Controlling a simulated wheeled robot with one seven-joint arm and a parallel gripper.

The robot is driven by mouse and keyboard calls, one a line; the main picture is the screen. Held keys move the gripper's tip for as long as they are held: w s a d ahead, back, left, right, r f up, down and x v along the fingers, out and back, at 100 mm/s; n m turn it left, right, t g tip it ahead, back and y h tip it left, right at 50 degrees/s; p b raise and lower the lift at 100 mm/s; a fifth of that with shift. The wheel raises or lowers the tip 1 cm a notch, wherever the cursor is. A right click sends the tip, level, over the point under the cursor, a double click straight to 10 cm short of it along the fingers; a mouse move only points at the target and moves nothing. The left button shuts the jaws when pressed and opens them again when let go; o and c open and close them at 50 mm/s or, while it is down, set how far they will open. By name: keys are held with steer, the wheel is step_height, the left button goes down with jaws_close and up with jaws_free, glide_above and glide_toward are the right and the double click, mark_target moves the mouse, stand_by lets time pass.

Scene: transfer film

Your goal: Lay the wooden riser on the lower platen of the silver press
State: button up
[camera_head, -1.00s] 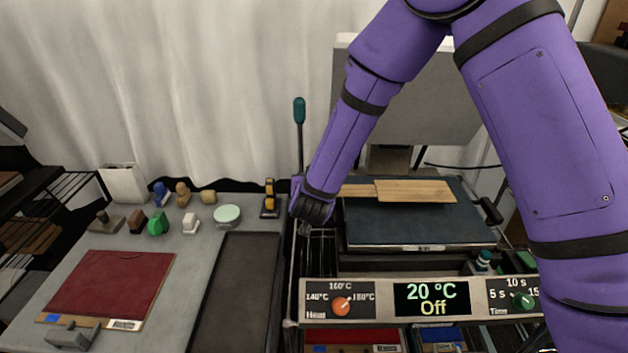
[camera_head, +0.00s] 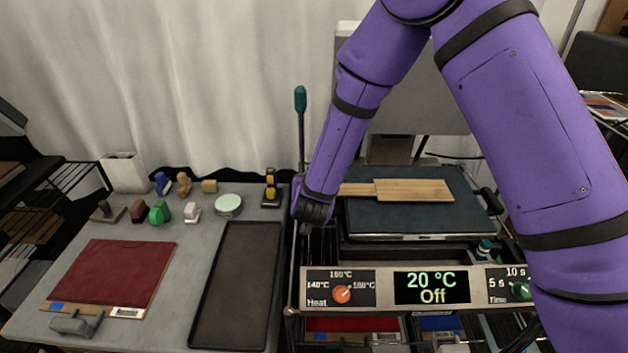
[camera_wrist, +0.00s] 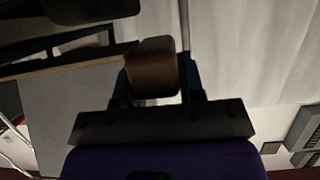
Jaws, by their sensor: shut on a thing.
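The wooden riser (camera_head: 414,190) is a flat pale board with a narrow handle pointing left. It appears over the rear part of the dark blue lower platen (camera_head: 400,221) of the silver press (camera_head: 437,145); I cannot tell whether it touches. My gripper (camera_head: 315,208) is left of the platen and shut on the riser's handle; its fingertips are mostly hidden in the head view. In the wrist view, a brown wooden end (camera_wrist: 152,66) sits between my fingers (camera_wrist: 152,80). My arm hides part of the raised upper press.
A teal-knobbed lever (camera_head: 300,100) stands upright close behind my gripper. The control panel (camera_head: 430,287) reads 20 °C, Off. Left are an empty dark tray (camera_head: 236,285), a dark red board (camera_head: 110,275) and several small stamps and blocks. Bare platen lies in front of the riser.

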steer(key=shift+f, duration=0.55)
steer(key=o, duration=1.1)
